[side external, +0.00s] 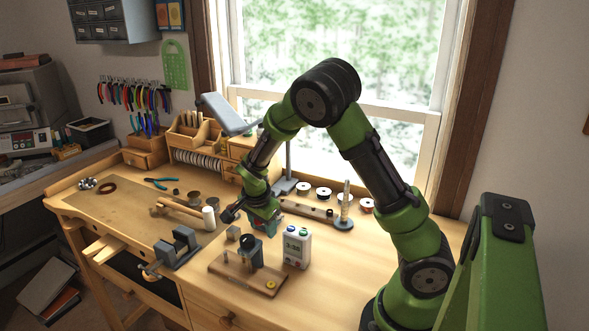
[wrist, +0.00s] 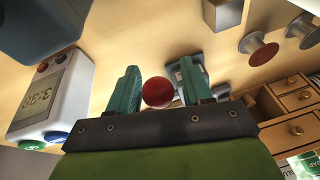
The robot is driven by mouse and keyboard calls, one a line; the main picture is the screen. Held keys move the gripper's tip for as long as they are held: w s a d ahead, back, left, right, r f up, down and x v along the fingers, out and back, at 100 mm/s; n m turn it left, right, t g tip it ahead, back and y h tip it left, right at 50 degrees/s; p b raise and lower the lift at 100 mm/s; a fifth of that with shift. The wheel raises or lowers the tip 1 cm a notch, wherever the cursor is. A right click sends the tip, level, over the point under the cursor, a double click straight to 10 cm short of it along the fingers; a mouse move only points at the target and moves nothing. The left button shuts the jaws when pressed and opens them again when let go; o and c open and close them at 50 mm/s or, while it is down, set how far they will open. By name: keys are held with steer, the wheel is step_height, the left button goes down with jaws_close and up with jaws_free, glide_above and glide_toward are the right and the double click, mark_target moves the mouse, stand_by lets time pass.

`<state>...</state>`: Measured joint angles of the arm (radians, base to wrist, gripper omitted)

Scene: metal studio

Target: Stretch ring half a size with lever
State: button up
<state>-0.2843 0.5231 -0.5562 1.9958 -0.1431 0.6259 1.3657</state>
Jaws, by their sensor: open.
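My gripper (wrist: 160,72) is open, with two teal fingers apart. A red ball-shaped knob (wrist: 158,92) appears between the fingers in the wrist view, with small gaps at its sides; whether it is the lever's end cannot be told. In the side view my gripper (side external: 264,217) points down over the bench, behind a small grey and black device (side external: 250,252) on a wooden board (side external: 228,272). A tapered upright post on a dark round base (side external: 344,224) stands to the right of my gripper. I cannot make out the ring clearly.
A white timer (side external: 297,248) stands just right of the device; it also shows in the wrist view (wrist: 45,100). A grey vise (side external: 178,248) and a mallet (side external: 208,218) are to the left. Spools (side external: 303,188) line the window side. The bench's front right is clear.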

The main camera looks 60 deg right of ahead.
steer(key=v, duration=1.5)
steer(key=shift+r, duration=0.2)
steer(key=shift+r, duration=0.15)
steer(key=shift+c, duration=0.9)
steer(key=r, duration=0.1)
steer(key=s+d+r, duration=0.1)
steer(key=r, duration=0.2)
steer(key=shift+s+d+r, duration=0.2)
steer(key=shift+d+r, duration=0.1)
steer(key=shift+d, duration=0.1)
jaws_close()
steer(key=shift+w+a+f+x, duration=0.15)
steer(key=shift+a+x, duration=0.3)
steer(key=shift+x, duration=1.65)
steer(key=shift+w+a+f+x, duration=0.15)
steer(key=shift+a+x, duration=0.25)
steer(key=shift+x, duration=1.75)
steer(key=shift+w+a+f+x, duration=0.1)
steer(key=shift+a+x, duration=0.35)
steer(key=shift+x, duration=1.65)
